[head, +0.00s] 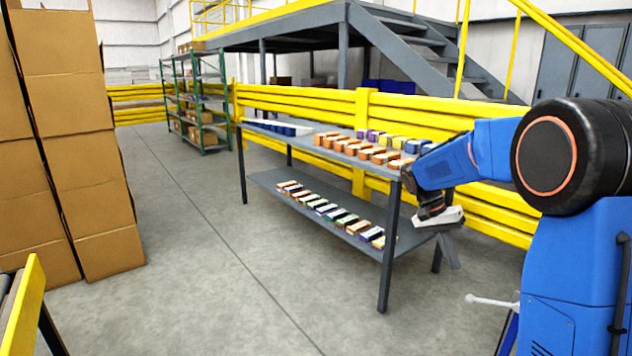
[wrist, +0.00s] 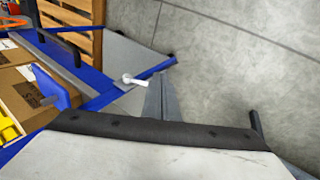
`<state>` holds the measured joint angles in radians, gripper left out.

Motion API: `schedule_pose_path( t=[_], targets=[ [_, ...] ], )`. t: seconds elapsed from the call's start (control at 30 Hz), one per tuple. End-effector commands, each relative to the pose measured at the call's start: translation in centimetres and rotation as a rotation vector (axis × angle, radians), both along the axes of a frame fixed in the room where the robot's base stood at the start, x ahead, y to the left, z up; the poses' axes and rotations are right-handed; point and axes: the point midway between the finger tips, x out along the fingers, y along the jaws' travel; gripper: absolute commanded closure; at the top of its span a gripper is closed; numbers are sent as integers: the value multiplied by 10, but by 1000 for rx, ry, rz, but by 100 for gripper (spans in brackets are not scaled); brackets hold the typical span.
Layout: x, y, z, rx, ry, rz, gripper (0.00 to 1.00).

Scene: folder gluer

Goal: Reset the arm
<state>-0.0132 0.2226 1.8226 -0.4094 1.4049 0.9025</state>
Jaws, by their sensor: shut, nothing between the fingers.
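My gripper (head: 449,250) hangs at the end of my blue arm on the right of the head view, beside the right end of a grey two-level table (head: 389,250). Its grey fingers point down and are shut with nothing between them. In the wrist view the shut fingers (wrist: 165,98) stick out past the pale gripper body, with bare floor behind and to the right. My forearm and gripper hide part of the table's right end.
The table holds rows of small orange, purple, yellow and blue cartons (head: 358,147) on top and more cartons (head: 328,211) below. Yellow rails (head: 300,103) run behind it. Tall stacks of cardboard boxes (head: 80,160) stand left. The floor (head: 200,230) between is clear.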

Motion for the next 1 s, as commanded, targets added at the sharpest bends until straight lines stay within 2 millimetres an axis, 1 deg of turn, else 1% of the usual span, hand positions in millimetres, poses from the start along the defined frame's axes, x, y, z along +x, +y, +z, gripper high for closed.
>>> schedule_pose_path(
  t=[0.03, 0.2, 0.5, 0.77, 1.0],
  targets=[
    [-13, 3, 9, 19, -13, 21, 100],
    [-52, 13, 27, 88, -52, 105, 100],
    [-122, 30, 49, 191, -132, 262, 100],
    [-181, 46, 57, 259, -211, 401, 100],
    [-235, 60, 54, 304, -291, 534, 100]
  ],
)
